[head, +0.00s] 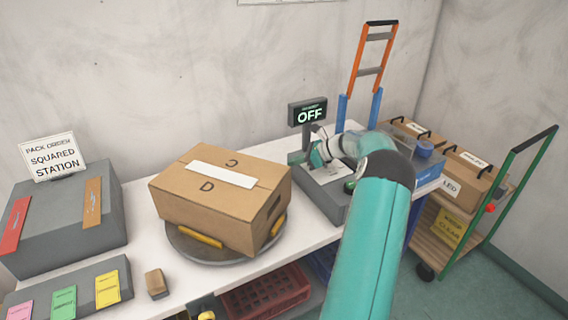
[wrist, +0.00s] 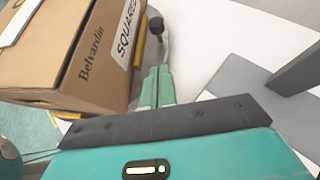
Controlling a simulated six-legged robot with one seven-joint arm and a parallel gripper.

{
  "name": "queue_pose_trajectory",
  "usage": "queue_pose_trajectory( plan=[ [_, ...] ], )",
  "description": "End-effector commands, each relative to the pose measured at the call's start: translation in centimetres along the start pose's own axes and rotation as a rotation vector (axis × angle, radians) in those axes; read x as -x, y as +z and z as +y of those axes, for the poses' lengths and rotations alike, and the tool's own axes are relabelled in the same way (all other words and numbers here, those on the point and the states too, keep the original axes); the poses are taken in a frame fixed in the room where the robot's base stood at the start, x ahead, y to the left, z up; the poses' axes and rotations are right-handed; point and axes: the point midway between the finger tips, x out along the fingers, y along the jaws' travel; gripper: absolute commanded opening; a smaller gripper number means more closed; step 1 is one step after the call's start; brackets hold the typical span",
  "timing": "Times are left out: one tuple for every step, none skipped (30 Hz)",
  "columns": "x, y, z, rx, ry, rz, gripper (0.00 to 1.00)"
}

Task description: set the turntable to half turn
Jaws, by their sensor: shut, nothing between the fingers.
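The turntable (head: 190,249) is a round grey disc on the white bench in the head view, with yellow bars on top. A cardboard box (head: 215,205) marked D, with a white strip on its top, sits on it and hides most of the disc.
A grey scale-like unit (head: 325,203) with an "OFF" display (head: 308,113) stands right of the box, beneath my arm. A grey stand with a "SQUARED STATION" sign (head: 52,157) is at left. A green-handled cart (head: 450,215) holds boxes at right. Red crate (head: 265,292) sits below the bench.

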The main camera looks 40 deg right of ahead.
Motion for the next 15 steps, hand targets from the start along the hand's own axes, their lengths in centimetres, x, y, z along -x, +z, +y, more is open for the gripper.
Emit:
queue_pose_trajectory(
  plan=[
    [-1.0,0.0,0.1,-0.001,0.004,-0.001,0.00],
    [-1.5,-0.1,0.1,-0.001,0.005,-0.001,0.00],
    [-2.3,-0.1,0.1,-0.001,0.005,-0.001,0.00],
    [-2.8,-0.1,0.1,0.000,0.005,-0.001,0.00],
    [-3.4,0.0,0.1,0.000,0.005,-0.002,0.00],
    [-4.2,-0.1,0.1,0.000,0.004,-0.001,0.00],
    [-4.8,-0.1,0.1,0.000,0.005,-0.001,0.00],
    [-5.5,-0.1,0.1,0.000,0.006,-0.001,0.00],
    [-6.2,-0.1,0.1,0.000,0.005,-0.001,0.00],
    [-6.8,-0.1,0.0,0.000,0.004,0.000,0.00],
    [-7.4,0.0,0.1,0.000,0.005,-0.001,0.00],
    [-8.2,0.0,0.1,0.000,0.005,-0.001,0.00],
    [-8.8,0.0,0.1,0.001,0.005,0.000,0.00],
    [-9.2,0.3,0.1,0.003,0.004,-0.001,0.00],
    [-9.8,0.7,0.1,0.003,0.004,0.000,0.00]
  ],
)
